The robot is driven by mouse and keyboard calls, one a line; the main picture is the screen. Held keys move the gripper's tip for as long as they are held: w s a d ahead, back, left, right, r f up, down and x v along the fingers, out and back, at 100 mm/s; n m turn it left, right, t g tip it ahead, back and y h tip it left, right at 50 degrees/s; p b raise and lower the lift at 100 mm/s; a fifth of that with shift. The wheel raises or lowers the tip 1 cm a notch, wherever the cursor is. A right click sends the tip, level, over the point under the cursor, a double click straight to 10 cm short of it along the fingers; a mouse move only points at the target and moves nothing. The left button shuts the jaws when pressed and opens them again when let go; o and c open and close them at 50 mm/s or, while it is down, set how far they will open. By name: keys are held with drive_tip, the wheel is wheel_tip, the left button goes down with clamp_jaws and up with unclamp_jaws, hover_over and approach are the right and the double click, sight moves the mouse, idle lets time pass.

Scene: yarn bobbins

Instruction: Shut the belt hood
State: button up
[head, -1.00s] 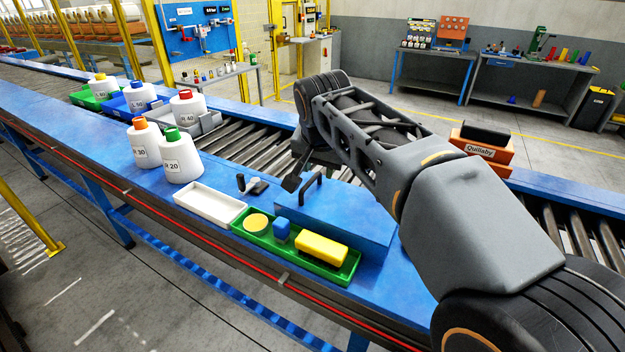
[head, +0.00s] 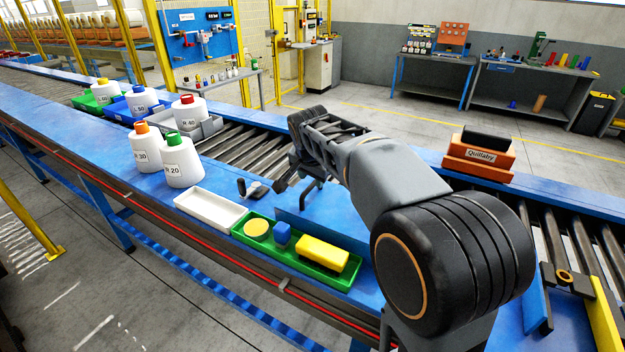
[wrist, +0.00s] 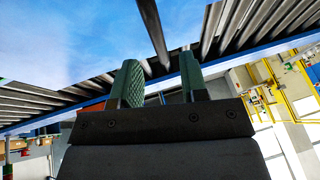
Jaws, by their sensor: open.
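The belt hood (head: 322,236) is a blue cover at the bench's front, behind the green tray. My arm hides much of it, so I cannot tell how far it stands open. Its black handle (head: 312,188) shows just beside my gripper (head: 281,184), in front of the rollers. In the wrist view my gripper (wrist: 162,80) has its two green-padded fingers apart. A dark bar (wrist: 151,28), probably the handle, runs down toward the gap between them; I cannot tell whether it touches either pad. A blue surface (wrist: 60,40) fills the upper left there.
The green tray (head: 342,276) holds a yellow block, a blue block and a yellow disc. A white tray (head: 210,207) lies to its left. Two white bobbins (head: 180,165) stand farther left. A small black lever (head: 241,187) is near my gripper. An orange Quillaby box (head: 478,157) stands right.

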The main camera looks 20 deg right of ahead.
drive_tip(key=shift+x, duration=1.5)
clamp_jaws()
